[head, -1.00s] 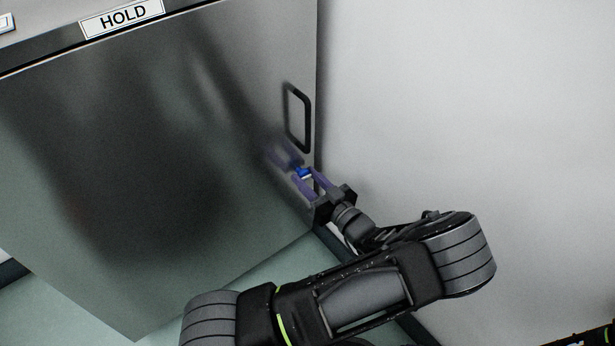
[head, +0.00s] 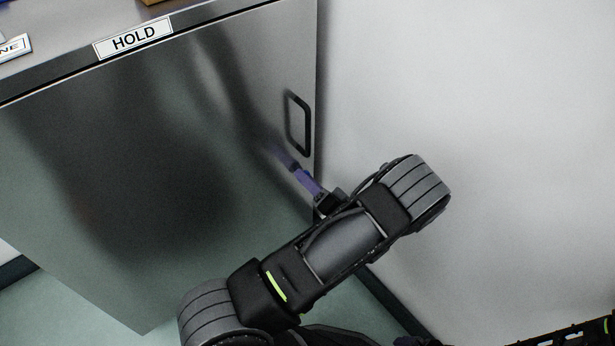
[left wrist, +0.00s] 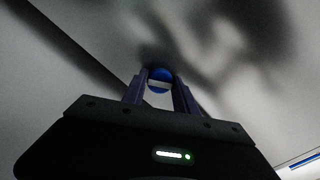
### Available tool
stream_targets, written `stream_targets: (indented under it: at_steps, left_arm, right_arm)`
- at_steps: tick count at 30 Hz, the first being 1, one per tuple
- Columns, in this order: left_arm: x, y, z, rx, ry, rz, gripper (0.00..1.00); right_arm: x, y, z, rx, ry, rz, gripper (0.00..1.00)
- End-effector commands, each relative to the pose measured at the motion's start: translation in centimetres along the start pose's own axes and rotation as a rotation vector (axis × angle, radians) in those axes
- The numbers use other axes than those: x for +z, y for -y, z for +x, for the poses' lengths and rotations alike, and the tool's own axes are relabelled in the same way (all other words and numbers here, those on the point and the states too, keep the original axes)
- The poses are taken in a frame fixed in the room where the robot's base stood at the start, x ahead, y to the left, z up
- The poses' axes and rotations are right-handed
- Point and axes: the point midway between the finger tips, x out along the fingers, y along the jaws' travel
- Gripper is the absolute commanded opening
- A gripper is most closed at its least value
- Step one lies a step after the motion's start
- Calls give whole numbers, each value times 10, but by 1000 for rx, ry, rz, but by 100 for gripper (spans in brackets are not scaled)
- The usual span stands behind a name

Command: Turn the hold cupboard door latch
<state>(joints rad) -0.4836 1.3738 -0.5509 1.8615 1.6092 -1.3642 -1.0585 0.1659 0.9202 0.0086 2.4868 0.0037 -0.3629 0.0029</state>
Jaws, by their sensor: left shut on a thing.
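The hold cupboard door (head: 150,150) is a shiny metal front under a HOLD label (head: 133,38). Its latch is a small round blue knob with a white band, seen in the left wrist view (left wrist: 160,79) between the fingertips. My left gripper (left wrist: 160,88) is shut on the latch, with one purple finger on each side. In the head view the left gripper (head: 305,178) is at the door's right edge, below the handle, and the arm and fingers hide the latch. The white band lies about level in the wrist view. My right gripper is not in view.
A black loop handle (head: 308,125) stands on the door just above the gripper. A plain pale wall (head: 480,90) is close on the right. The green floor (head: 85,315) is clear at the lower left.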

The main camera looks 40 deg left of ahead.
Motion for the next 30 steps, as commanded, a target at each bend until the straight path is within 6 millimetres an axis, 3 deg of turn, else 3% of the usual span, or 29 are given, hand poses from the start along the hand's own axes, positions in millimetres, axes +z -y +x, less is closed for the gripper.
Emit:
stream_targets:
  at_steps: [15, 30]
  left_arm:
    - [-1, 0, 0, 1, -2, 449, 0]
    - [-1, -1, 0, 1, -3, 600, 0]
  right_arm:
    - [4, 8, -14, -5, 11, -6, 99]
    - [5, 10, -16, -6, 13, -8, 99]
